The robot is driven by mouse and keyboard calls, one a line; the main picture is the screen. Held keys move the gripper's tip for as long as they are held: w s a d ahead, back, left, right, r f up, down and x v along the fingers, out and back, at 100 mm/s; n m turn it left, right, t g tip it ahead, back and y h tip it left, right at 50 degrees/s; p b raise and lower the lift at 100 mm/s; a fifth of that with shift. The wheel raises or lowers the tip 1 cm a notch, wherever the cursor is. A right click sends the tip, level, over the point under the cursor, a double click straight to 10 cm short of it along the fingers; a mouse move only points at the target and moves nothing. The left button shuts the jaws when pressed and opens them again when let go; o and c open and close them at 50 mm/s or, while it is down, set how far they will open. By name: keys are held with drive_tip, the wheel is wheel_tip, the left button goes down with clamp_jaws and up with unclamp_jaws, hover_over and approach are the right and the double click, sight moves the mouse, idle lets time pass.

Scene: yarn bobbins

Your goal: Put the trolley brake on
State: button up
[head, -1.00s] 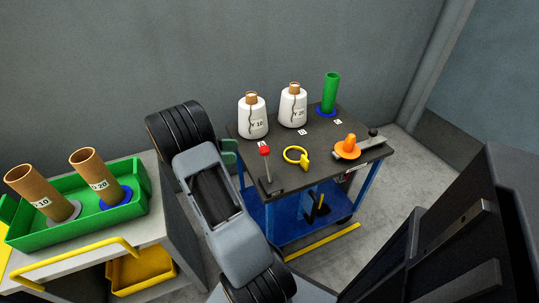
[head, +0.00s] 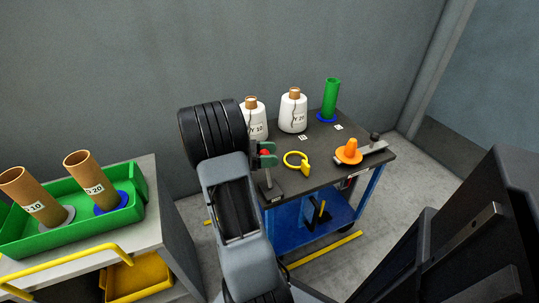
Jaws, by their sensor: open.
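The trolley (head: 345,182) has a dark top on a blue frame and stands right of centre in the head view. A short lever with a red knob (head: 265,153) stands at its front left corner, on a dark base (head: 271,192). My gripper (head: 267,155) has green fingers and is open at the red knob. The fingers partly cover the knob, and I cannot tell whether they touch it. My arm hides the trolley's left side.
Two white yarn bobbins (head: 293,112), a green tube (head: 330,100), a yellow ring (head: 297,162) and an orange cone piece (head: 349,152) stand on the trolley. At left, a grey cart holds a green tray (head: 120,215) with two brown tubes (head: 82,174).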

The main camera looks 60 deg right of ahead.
clamp_jaws()
idle(0.6)
